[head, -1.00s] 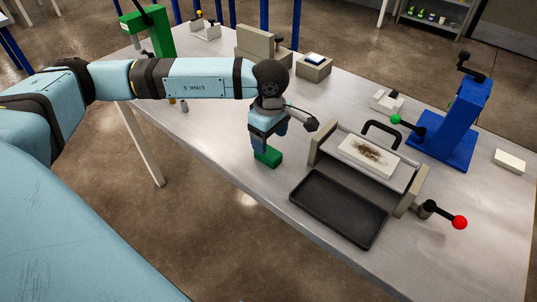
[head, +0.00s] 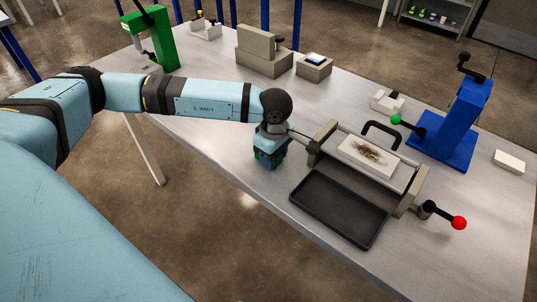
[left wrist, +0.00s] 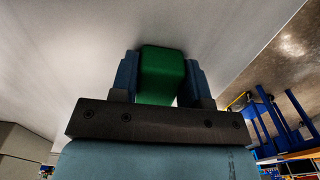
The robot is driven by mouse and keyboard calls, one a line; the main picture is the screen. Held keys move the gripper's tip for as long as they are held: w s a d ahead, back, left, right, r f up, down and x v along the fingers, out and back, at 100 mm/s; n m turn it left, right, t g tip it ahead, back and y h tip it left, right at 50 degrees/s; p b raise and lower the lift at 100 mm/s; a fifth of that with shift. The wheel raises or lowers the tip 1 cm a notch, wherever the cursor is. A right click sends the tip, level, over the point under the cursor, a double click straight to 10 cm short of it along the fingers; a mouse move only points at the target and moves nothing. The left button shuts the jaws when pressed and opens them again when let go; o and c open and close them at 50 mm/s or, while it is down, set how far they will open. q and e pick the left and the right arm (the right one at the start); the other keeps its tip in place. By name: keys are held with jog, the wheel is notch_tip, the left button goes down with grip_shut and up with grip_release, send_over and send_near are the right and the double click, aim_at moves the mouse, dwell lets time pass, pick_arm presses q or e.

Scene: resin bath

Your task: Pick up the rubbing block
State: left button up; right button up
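The rubbing block seems to be the green block (left wrist: 162,75). In the left wrist view it sits between the two blue fingers of my left gripper (left wrist: 163,82), one on each side and very close to it. I cannot tell whether both fingers press on it. In the head view my left gripper (head: 268,160) points down at the near edge of the table, left of the black tray. Its fingers hide most of the block there; only a bit of green shows. My right gripper is in neither view.
The black tray (head: 338,207) and a grey frame with a stained white slab (head: 368,156) stand just right of my left gripper. A blue press (head: 452,125) is farther right. A green press (head: 160,40) and grey blocks (head: 262,52) stand at the back.

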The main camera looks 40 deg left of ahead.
pick_arm(q)
jog(key=shift+c, duration=1)
notch_tip(320, 180, up, 20)
jog(key=shift+o, duration=0.7)
jog(key=shift+c, duration=0.2)
